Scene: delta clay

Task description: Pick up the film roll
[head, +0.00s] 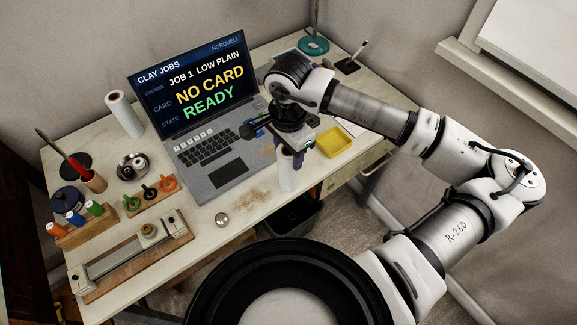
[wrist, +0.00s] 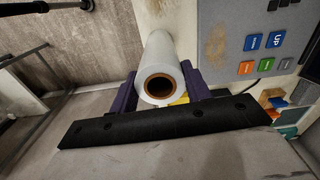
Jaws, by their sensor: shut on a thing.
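A white film roll (head: 287,172) hangs upright below my gripper (head: 289,151) at the desk's front edge, in front of the laptop's right side. In the wrist view the roll (wrist: 159,52) shows end-on, with a brown hollow core, between the two purple fingers. My gripper (wrist: 159,92) is shut on it, one finger against each side. In the head view I cannot tell whether its lower end is clear of the desk. A second white roll (head: 123,113) stands upright on the desk left of the laptop.
The laptop (head: 210,165) stands open behind, its screen reading "NO CARD READY". A yellow tray (head: 335,143) is right of the held roll. A small round metal object (head: 222,219) lies near the front edge. A dark bin (head: 292,217) stands below. Spools and a sealer-like bar (head: 130,258) fill the left.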

